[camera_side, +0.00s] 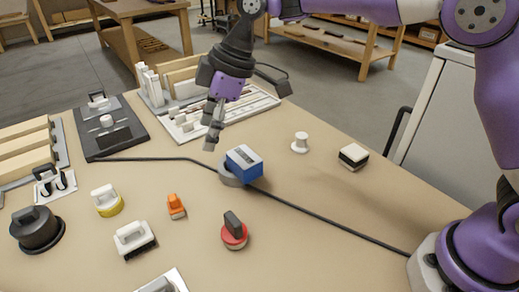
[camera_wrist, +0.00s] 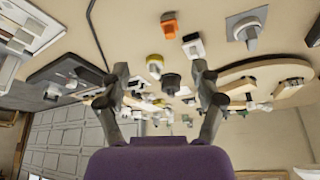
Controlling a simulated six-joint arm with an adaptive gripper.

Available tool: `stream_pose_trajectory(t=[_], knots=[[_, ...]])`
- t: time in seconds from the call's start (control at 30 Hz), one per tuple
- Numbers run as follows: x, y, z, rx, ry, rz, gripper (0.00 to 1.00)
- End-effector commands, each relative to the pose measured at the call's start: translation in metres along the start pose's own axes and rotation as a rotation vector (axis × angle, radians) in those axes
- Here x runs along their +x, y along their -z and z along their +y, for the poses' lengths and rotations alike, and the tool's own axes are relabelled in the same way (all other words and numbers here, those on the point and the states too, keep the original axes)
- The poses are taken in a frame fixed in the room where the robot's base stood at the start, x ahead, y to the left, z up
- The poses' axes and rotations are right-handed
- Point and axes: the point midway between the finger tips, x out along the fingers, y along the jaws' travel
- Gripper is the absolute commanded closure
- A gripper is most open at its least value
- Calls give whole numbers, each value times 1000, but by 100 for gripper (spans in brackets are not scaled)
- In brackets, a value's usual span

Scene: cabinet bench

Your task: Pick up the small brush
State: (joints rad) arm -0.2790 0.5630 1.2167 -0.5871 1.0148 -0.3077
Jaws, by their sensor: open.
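A white-handled block with dark bristles (camera_side: 135,240), which looks like a brush, lies at the front left of the bench in the side view. A similar block appears in the wrist view (camera_wrist: 193,46). A smaller white-topped block with a dark underside (camera_side: 353,157) lies at the right of the bench. I cannot tell for sure which one is the small brush. My gripper (camera_side: 211,142) hangs above the bench, just behind and left of the blue block, clear of both brush-like blocks. In the wrist view its fingers (camera_wrist: 160,70) are spread, with nothing held.
A blue block (camera_side: 244,162) is close to the fingertips. An orange piece (camera_side: 176,207), a red round piece (camera_side: 234,236), a yellow-based piece (camera_side: 106,201) and a black knob (camera_side: 36,229) stand around. A black cable (camera_side: 320,216) crosses the bench. The front right is mostly clear.

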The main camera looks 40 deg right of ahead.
Motion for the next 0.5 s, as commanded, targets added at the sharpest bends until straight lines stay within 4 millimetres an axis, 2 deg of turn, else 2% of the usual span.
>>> stream_pose_trajectory(t=[0.03,0.1,0.23,0.5], knots=[[20,8,-1,-60,30,-5,25],[38,15,-4,-131,59,-5,25],[59,21,-8,-209,91,-6,25],[100,22,-13,-228,101,-6,25]])
